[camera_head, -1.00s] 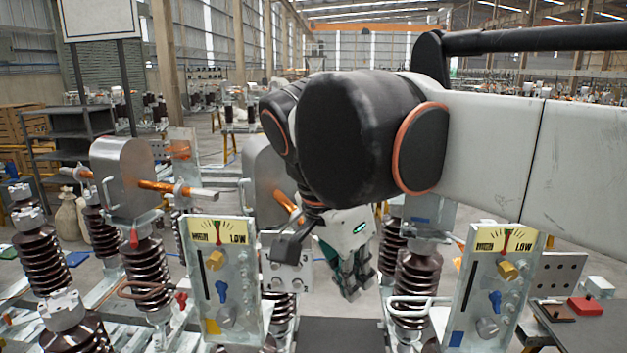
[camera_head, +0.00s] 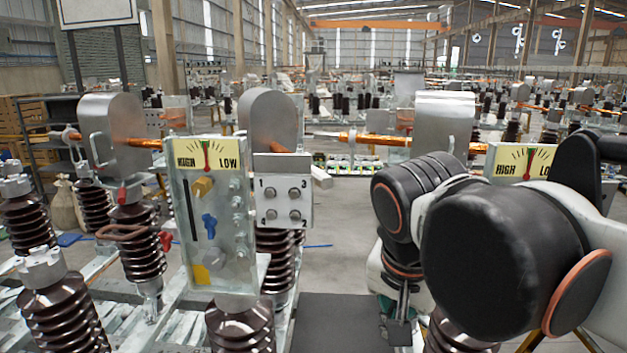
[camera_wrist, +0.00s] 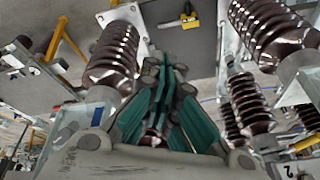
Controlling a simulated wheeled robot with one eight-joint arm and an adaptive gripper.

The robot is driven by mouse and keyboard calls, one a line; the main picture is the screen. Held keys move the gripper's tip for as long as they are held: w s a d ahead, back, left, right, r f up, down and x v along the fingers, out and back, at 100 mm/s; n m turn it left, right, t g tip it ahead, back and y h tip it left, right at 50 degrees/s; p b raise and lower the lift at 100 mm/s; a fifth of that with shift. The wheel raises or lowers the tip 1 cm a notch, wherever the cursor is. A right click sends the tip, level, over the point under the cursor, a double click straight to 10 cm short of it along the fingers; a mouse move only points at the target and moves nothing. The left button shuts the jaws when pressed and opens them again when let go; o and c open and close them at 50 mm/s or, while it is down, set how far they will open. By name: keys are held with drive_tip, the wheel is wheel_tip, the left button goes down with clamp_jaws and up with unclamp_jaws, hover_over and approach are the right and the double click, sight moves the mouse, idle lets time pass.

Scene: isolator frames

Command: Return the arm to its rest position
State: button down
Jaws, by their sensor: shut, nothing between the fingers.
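My arm (camera_head: 500,260) is folded at the lower right of the head view, its black and white joints in front of the right-hand frame. My gripper (camera_wrist: 172,85) shows in the wrist view with its green fingers together and nothing held between them. In the wrist view brown ridged insulators stand on both sides of the fingers, one on the left (camera_wrist: 115,55) and one at the upper right (camera_wrist: 268,28); no contact is visible.
A gauge panel (camera_head: 210,270) with coloured knobs and a numbered plate (camera_head: 283,213) stand left of the arm. A second gauge panel (camera_head: 523,160) is partly hidden behind it. Brown insulators (camera_head: 60,320) fill the left.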

drive_tip(key=s+d+f+n+t+b, duration=0.1)
drive_tip(key=d+f+n+b, duration=0.1)
drive_tip(key=f+b, duration=0.5)
drive_tip(key=s+d+f+n+t+b, duration=0.1)
drive_tip(key=f+b, duration=0.6)
drive_tip(key=f, duration=0.7)
drive_tip(key=s+d+f+n+t+y+b, duration=0.1)
drive_tip(key=d+f+n+b, duration=0.2)
drive_tip(key=f+b, duration=0.4)
wheel_tip(320, 180, down, 4)
drive_tip(key=shift+s+d+f+t, duration=0.2)
drive_tip(key=shift+d+t, duration=0.1)
drive_tip(key=shift+d, duration=0.55)
drive_tip(key=shift+w, duration=0.1)
